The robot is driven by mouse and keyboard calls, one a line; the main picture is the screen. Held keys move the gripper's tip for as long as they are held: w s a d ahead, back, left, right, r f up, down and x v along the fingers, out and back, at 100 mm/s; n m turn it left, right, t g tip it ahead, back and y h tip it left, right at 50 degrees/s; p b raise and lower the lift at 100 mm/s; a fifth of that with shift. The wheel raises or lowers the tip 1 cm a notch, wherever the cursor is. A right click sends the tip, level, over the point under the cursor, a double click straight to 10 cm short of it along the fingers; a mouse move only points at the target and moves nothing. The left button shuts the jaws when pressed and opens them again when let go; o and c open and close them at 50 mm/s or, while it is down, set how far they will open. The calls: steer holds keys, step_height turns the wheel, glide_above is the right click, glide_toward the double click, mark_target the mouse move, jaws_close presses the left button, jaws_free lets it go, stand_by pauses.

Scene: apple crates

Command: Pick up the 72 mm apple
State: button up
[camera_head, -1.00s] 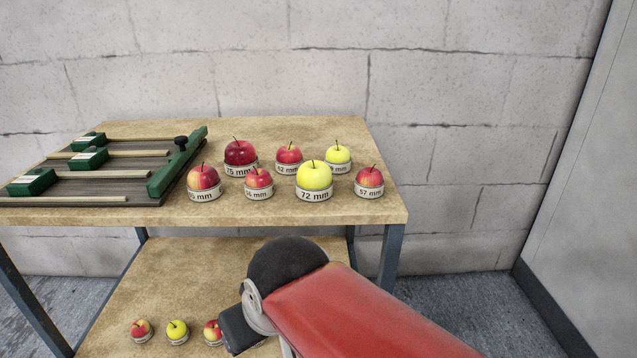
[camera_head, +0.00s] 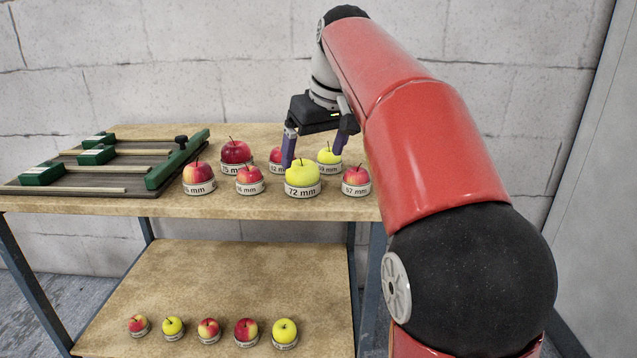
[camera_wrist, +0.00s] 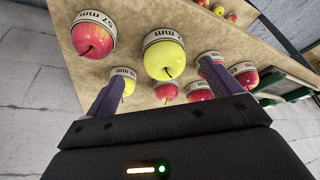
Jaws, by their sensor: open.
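The yellow-green apple labelled 72 mm (camera_head: 302,174) sits in a round labelled stand at the front of the table's group of apples. It also shows in the wrist view (camera_wrist: 165,60), upper middle, beyond and between the fingertips. My gripper (camera_head: 315,158) is open and empty, with purple fingers reaching down behind and above this apple. In the wrist view the open fingers (camera_wrist: 162,75) point toward it; whether they touch it I cannot tell. The 57 mm red apple (camera_head: 356,175) stands just right of it. My gripper and fingers partly hide the apples behind.
A red apple (camera_head: 250,175) stands left of the 72 mm one. A smaller yellow apple (camera_head: 329,156) stands behind, close to a finger. A dark board with green blocks (camera_head: 96,176) lies at the table's left. Several apples (camera_head: 208,328) stand on the lower shelf (camera_head: 235,270).

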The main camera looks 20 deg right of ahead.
mark_target(305, 165)
steer(key=x, duration=0.4)
steer(key=b+x, duration=0.1)
steer(key=x, duration=0.2)
steer(key=shift+w+a+r, duration=0.2)
steer(key=shift+w+a, duration=0.1)
steer(key=shift+a, duration=0.1)
steer(key=c, duration=1.1)
